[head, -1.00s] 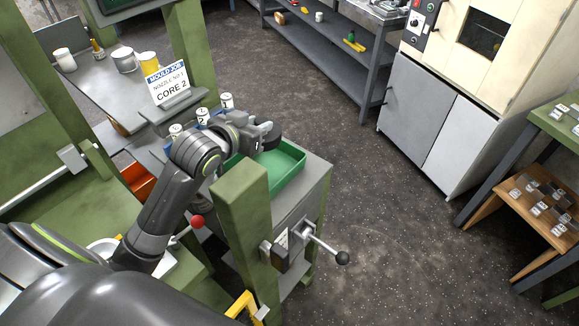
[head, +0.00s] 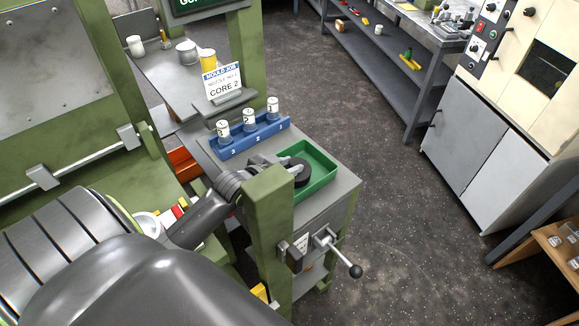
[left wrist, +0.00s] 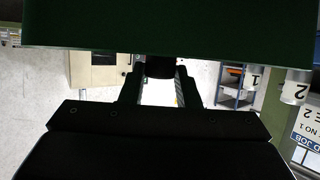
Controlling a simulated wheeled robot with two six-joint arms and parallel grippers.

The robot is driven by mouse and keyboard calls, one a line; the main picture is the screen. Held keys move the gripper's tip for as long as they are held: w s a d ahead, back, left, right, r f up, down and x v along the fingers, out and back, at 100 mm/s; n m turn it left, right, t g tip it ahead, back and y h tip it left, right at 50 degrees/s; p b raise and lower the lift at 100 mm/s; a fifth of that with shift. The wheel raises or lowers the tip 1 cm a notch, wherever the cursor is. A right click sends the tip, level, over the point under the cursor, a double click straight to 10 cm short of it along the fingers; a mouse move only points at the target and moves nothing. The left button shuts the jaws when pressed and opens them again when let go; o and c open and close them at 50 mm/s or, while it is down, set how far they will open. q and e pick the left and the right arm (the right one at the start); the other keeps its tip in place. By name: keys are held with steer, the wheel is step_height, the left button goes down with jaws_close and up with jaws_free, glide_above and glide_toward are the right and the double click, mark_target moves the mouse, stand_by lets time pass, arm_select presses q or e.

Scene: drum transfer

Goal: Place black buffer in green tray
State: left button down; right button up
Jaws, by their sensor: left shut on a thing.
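The green tray (head: 322,158) sits on the grey cabinet top, right of the blue rack. My left gripper (head: 290,170) reaches in from the left past the green post and is shut on the black buffer (head: 302,176), a dark round piece. The buffer is at the tray's left part, within its outline; I cannot tell whether it touches the tray floor. In the left wrist view the buffer (left wrist: 160,67) shows between the two fingers, partly hidden by a dark green surface across the top. My right gripper is not in view.
A blue rack (head: 257,141) with three numbered white pots stands behind the tray. A green post (head: 270,225) rises close in front of my left wrist. A lever with a black knob (head: 355,271) sticks out from the cabinet front.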

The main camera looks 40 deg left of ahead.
arm_select(q)
steer(key=shift+f, duration=0.35)
steer(key=shift+f, duration=0.15)
steer(key=c, duration=1.1)
jaws_free()
steer(key=v, duration=1.2)
